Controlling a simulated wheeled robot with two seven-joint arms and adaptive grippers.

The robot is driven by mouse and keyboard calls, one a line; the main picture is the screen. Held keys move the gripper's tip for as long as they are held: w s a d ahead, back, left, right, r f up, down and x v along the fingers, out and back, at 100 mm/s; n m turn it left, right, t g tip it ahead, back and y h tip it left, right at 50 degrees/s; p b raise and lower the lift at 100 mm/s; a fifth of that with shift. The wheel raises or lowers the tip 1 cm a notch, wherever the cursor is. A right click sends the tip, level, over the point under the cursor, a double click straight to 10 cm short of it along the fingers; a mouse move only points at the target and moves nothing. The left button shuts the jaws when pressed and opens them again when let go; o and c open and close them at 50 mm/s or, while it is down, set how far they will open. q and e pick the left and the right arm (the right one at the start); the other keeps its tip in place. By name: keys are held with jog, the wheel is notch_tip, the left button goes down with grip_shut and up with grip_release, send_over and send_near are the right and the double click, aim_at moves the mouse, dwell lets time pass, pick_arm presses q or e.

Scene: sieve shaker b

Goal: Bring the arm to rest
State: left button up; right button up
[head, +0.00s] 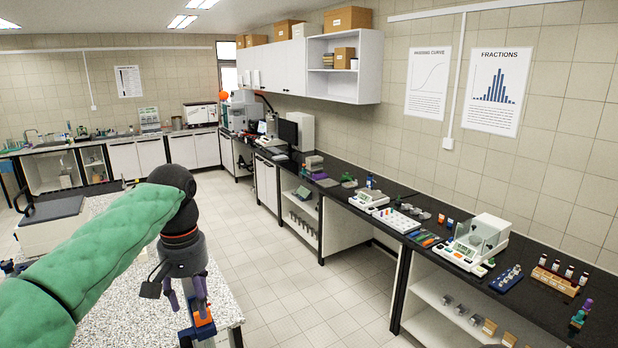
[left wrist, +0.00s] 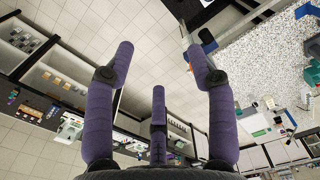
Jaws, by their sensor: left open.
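My left arm, in a green padded sleeve, comes in from the left in the head view. My left gripper (head: 192,298) points down over the near edge of the speckled table. In the left wrist view its purple fingers (left wrist: 160,75) are spread wide, with nothing between them. Below the gripper in the head view, an orange and blue object (head: 204,320) shows at the table's edge; the fingers partly cover it, and I cannot tell whether they touch it. My right gripper is in neither view.
The speckled table (head: 120,290) is at the left, with a grey-lidded machine (head: 52,220) on it. A black-topped bench (head: 400,215) runs along the right wall, carrying a glass-cased balance (head: 477,242) and a vial rack (head: 556,280). The tiled floor (head: 275,270) between them is clear.

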pick_arm(q)
jog(key=w+d+f+m+b, duration=0.1)
jog(key=w+d+f+b, duration=0.15)
jog(key=f, duration=0.75)
jog(key=w+d+f+h+b, duration=0.1)
jog(key=w+f+b, duration=0.15)
jog(key=f, duration=0.75)
jog(key=w+d+f+m+b, duration=0.1)
jog(key=f+b, duration=0.2)
jog(key=f, duration=0.7)
jog(key=s+d+f+h+b, duration=0.1)
jog(key=d+f+b, duration=0.15)
jog(key=f, duration=0.75)
jog(key=s+d+f+h+b, duration=0.15)
jog(key=f+b, duration=0.25)
jog(key=f, duration=0.7)
jog(key=s+d+f+b, duration=0.1)
jog(key=s+f+b, duration=0.25)
jog(key=f, duration=0.65)
jog(key=s+d+f+b, duration=0.25)
jog(key=s+f, duration=0.25)
jog(key=f, duration=0.5)
jog(key=s+f+n+b, duration=0.1)
jog(key=s+f+b, duration=0.7)
jog(key=s+f, duration=0.7)
jog(key=shift+f, duration=0.45)
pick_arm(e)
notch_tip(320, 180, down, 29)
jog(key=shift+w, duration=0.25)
